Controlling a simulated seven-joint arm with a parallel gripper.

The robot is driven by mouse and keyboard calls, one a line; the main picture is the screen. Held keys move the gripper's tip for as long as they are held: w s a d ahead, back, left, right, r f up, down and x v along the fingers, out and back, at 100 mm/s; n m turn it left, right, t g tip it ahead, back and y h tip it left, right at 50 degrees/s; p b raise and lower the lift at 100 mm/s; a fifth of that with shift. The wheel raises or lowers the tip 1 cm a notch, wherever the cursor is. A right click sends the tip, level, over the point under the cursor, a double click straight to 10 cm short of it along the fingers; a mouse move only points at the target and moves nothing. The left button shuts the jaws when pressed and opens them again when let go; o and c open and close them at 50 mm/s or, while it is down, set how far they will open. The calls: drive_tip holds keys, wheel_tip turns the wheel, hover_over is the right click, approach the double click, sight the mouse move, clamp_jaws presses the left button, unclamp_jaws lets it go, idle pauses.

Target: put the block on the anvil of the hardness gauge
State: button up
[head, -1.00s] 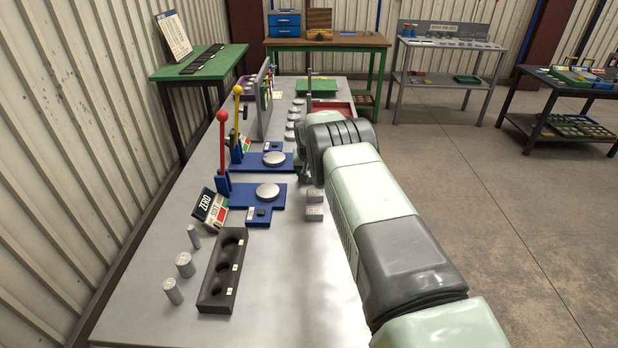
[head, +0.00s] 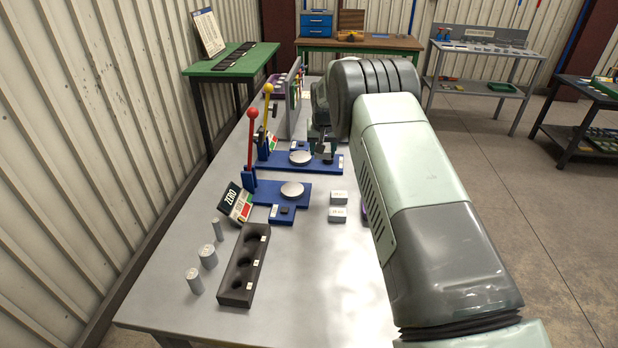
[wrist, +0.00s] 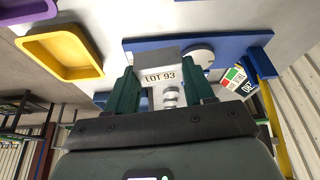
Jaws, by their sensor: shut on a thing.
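My gripper (wrist: 162,88) is shut on a pale grey block (wrist: 160,58) labelled LOT 93, held between its green fingers in the wrist view. In the head view my gripper (head: 323,148) is at the right part of a blue gauge base (head: 333,165) with a yellow lever (head: 266,110). The round metal anvil (head: 301,158) of this gauge is just left of the gripper, bare on top. In the wrist view the anvil (wrist: 198,57) is right of the block, partly hidden. I cannot tell the block's height above the base.
A second blue gauge with a red lever (head: 251,135) and bare disc (head: 292,190) stands nearer. Two labelled blocks (head: 338,198) (head: 338,215) lie right of it. A dark holed rack (head: 243,265) and metal cylinders (head: 208,257) are in front. A yellow tray (wrist: 68,50) shows in the wrist view.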

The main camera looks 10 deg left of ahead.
drive_tip(key=s+a+r+n+y, duration=0.1)
drive_tip(key=s+a+r+n, duration=0.15)
drive_tip(key=s+a, duration=0.45)
hover_over(291, 187)
drive_tip(key=s, duration=0.1)
drive_tip(key=shift+n, duration=0.35)
drive_tip(key=f, duration=0.5)
drive_tip(key=shift+s+d+f, duration=0.1)
drive_tip(key=shift+d+f, duration=0.25)
drive_tip(key=shift+f, duration=2.2)
drive_tip(key=shift+f, duration=0.1)
drive_tip(key=o, duration=1.4)
drive_tip(key=shift+f, duration=0.1)
drive_tip(key=v, duration=1.2)
drive_tip(key=shift+d+r, duration=0.15)
drive_tip(key=shift+r, duration=0.15)
